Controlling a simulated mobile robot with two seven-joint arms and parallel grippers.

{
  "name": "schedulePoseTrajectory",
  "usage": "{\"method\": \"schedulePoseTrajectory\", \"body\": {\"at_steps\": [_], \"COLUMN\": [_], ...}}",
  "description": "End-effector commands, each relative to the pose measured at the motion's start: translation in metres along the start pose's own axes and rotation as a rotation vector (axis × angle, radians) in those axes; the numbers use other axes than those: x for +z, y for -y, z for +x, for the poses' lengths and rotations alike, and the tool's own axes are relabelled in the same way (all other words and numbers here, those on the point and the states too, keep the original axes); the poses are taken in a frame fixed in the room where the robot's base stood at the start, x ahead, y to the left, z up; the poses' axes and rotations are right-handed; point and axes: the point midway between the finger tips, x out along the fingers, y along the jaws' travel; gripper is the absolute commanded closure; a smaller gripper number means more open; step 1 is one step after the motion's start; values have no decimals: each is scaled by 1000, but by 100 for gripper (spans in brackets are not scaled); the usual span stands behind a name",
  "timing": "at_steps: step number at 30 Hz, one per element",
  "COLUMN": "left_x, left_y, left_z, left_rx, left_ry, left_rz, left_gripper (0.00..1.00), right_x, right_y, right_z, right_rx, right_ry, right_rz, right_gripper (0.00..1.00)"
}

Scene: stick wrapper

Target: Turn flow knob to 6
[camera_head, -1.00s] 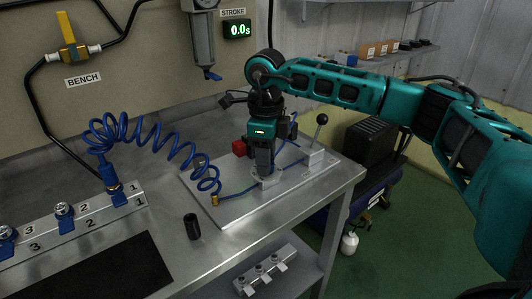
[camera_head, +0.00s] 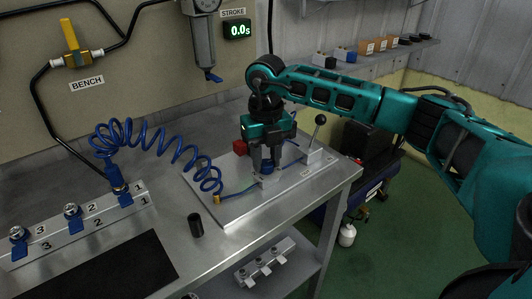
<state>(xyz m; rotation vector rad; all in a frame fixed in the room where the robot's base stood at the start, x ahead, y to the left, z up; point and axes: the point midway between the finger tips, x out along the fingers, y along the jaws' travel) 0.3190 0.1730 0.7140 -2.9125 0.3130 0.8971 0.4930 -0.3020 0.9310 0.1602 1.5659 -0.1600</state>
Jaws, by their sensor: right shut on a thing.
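The flow control block (camera_head: 270,180) sits on the metal plate (camera_head: 228,208) on the bench. A small blue part, which looks like the flow knob (camera_head: 267,168), shows on top of it between my fingers. My right gripper (camera_head: 267,163) points down and is shut on the knob, which is mostly hidden. Any numbers on the knob are too small to read. My left gripper is not in view.
A coiled blue hose (camera_head: 165,148) runs to the plate's front left. A black cylinder (camera_head: 195,225) stands on the bench.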

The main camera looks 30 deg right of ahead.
Motion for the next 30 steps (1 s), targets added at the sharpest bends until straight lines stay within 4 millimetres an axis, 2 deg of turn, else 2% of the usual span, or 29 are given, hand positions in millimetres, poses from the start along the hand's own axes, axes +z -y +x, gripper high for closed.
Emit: {"method": "schedulePoseTrajectory", "body": {"at_steps": [6,15,30], "left_x": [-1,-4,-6], "left_y": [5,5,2], "left_z": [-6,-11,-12], "left_rx": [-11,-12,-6], "left_ry": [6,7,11], "left_rz": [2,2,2], "left_gripper": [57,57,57], "right_x": [1,1,2], "right_y": [0,1,2], "right_z": [-2,-2,-2], "right_rx": [1,2,2], "right_ry": [3,4,6], "right_rz": [188,370,457], "right_gripper": [95,95,95]}}
